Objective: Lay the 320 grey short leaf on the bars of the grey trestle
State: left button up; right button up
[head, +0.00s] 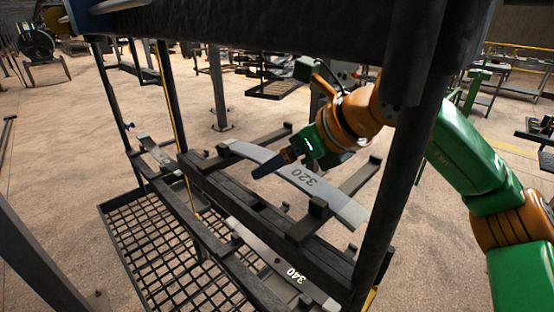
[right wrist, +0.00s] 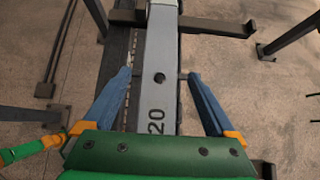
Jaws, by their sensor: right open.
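The 320 grey short leaf (head: 325,190) is a slightly curved grey bar with a dark "320" on it. It lies across the dark arms of a rack in the head view. In the right wrist view the leaf (right wrist: 160,95) runs between my blue fingers, with a round hole and part of its number visible. My right gripper (head: 259,172) is at the leaf's middle part. In the right wrist view the gripper (right wrist: 159,75) is open, one finger on each side of the leaf, with gaps. I cannot pick out the grey trestle with certainty.
A leaf marked 340 (head: 262,250) lies lower on the rack, and another grey leaf (head: 158,152) lies at its left. Dark posts (head: 400,150) and an overhead beam (head: 270,22) frame the rack close to my arm. A mesh shelf (head: 150,235) is below.

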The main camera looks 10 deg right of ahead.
jog(key=shift+w+f, duration=0.1)
jog(key=shift+s, duration=0.2)
jog(key=c, duration=0.6)
grip_shut()
jog(key=shift+w, duration=0.1)
